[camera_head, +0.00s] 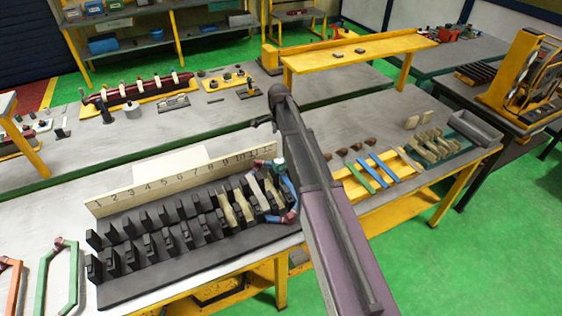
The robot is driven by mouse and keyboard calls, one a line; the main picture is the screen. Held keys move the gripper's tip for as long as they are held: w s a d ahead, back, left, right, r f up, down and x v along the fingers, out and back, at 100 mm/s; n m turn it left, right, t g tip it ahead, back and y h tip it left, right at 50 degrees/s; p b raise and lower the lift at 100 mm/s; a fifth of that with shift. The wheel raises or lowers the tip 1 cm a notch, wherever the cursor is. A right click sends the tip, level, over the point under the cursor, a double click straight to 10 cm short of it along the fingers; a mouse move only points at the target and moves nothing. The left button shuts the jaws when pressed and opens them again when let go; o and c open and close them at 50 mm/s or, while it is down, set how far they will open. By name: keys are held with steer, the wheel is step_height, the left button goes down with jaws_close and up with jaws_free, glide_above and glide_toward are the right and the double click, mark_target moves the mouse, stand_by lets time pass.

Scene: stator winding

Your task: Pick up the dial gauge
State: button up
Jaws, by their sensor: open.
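I cannot clearly pick out a dial gauge; it may be too small to tell or hidden behind my arm. Several small tools and parts lie on the back grey bench, among them a small dark upright piece (132,111) and a flat plate with small parts (173,102). My arm reaches up from the lower right across the middle. My gripper (262,122) shows small and dark at its far end, over the gap between the benches. It is open, and I see nothing in it.
The front bench holds a black slotted block (150,262) with a numbered strip (170,181) behind it. A yellow tray (355,189) with coloured strips stands right of my arm. A yellow raised shelf (360,58) spans the back bench. Grey bench top (220,125) is bare near my gripper.

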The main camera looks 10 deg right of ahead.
mark_target(281, 160)
steer(key=shift+f, duration=0.1)
stand_by(0.3)
step_height(281, 160, down, 8)
steer(key=b, duration=0.8)
steer(key=shift+f+b, duration=0.2)
steer(key=shift+b, duration=0.15)
steer(key=f+b, duration=0.3)
steer(key=shift+s+d+f, duration=0.15)
steer(key=shift+s+d, duration=0.2)
steer(key=shift+f+b, duration=1)
steer(key=shift+b, duration=0.15)
steer(key=c, duration=1.2)
